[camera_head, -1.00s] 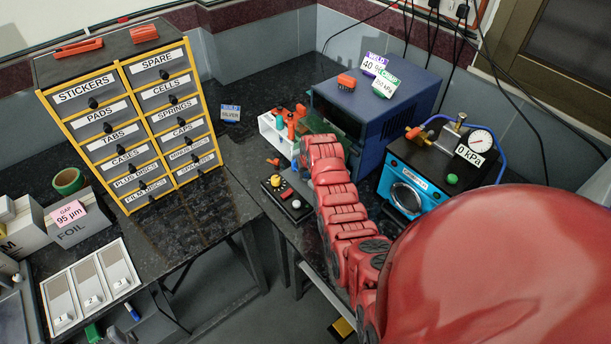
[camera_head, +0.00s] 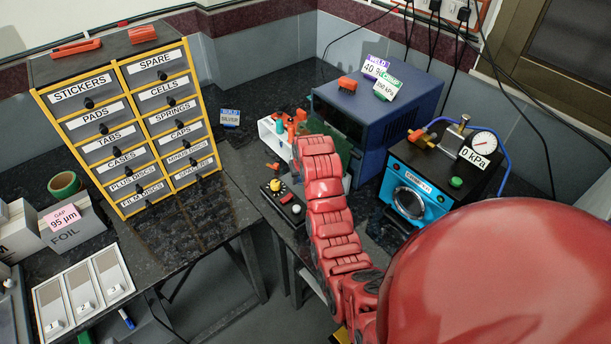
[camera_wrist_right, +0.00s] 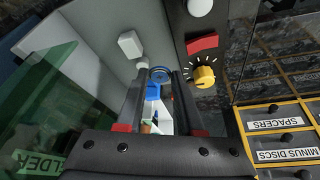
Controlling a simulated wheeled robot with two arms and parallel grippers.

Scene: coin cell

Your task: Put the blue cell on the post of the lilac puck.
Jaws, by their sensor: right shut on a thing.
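In the right wrist view, my right gripper (camera_wrist_right: 162,76) is shut on a small round blue thing at its fingertips, which appears to be the blue cell (camera_wrist_right: 159,70). It is over a pale surface. More blue and white shapes show between the fingers, too small to tell apart. In the head view my red right arm reaches to the bench in front of the blue box machine, and its own links hide the gripper and the cell. I cannot make out the lilac puck or its post in either view. My left gripper is not in view.
A control box with a yellow knob (camera_wrist_right: 204,77) stands close right of the fingers. A green see-through panel (camera_wrist_right: 40,100) is at left. A white rack (camera_head: 272,138), a blue box machine (camera_head: 385,115) and a gauge unit (camera_head: 430,185) surround the arm. The drawer cabinet (camera_head: 130,125) stands left.

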